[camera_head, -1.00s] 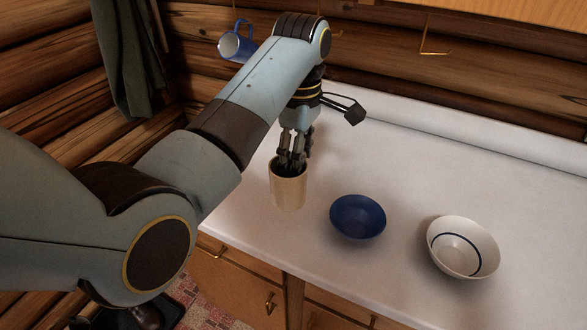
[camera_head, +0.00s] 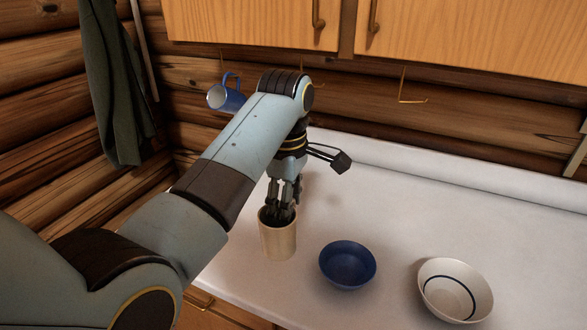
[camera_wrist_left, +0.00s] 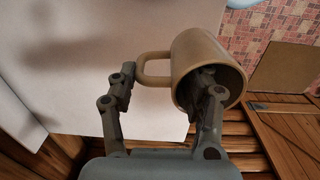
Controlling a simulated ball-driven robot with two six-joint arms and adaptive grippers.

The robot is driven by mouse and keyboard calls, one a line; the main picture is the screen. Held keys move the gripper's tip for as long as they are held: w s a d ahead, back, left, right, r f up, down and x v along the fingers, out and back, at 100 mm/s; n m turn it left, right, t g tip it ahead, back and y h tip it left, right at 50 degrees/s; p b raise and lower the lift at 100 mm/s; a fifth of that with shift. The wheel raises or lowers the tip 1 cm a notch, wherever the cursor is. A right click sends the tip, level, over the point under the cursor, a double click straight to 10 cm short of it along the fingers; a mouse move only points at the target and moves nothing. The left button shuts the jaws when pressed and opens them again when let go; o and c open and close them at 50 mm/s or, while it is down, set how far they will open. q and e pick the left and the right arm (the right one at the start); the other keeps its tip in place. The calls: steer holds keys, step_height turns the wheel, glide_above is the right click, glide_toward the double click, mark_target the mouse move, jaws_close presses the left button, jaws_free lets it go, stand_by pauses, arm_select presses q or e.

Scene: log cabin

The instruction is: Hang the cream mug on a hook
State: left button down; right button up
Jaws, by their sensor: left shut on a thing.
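The cream mug (camera_head: 278,240) is upright at the counter's front left in the head view, its opening upward. My left gripper (camera_head: 283,205) points down into its mouth. In the left wrist view, one finger of the gripper (camera_wrist_left: 165,82) is inside the mug (camera_wrist_left: 203,48) and the other is outside, against the handle side, so it is shut on the mug. I cannot tell whether the mug's base touches the counter. A bare brass hook (camera_head: 411,100) hangs under the cabinet to the right. A blue mug (camera_head: 230,99) hangs at the left. My arm partly hides the hooks between. My right gripper is out of view.
A blue bowl (camera_head: 348,265) stands right of the cream mug, and a white bowl (camera_head: 455,291) with a dark ring farther right. The wooden cabinet (camera_head: 450,40) overhangs the back. The white counter (camera_head: 400,205) is clear behind the bowls. A dark cloth (camera_head: 110,80) hangs at left.

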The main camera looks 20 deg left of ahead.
arm_select(q)
steer(key=shift+w+t, duration=0.2)
steer(key=shift+t, duration=0.2)
steer(key=w+r+t+b, duration=0.1)
steer(key=w+r+t, duration=0.2)
steer(key=w, duration=0.4)
steer(key=w+r+t+b, duration=0.1)
steer(key=w+r+t, duration=0.2)
steer(key=w, duration=0.5)
steer(key=w+d+r+t+b, duration=0.5)
steer(key=r+t+b, duration=0.2)
steer(key=r+t, duration=0.3)
steer(key=shift+d+r+b, duration=0.15)
steer(key=shift+d+b, duration=0.05)
steer(key=shift+b, duration=0.1)
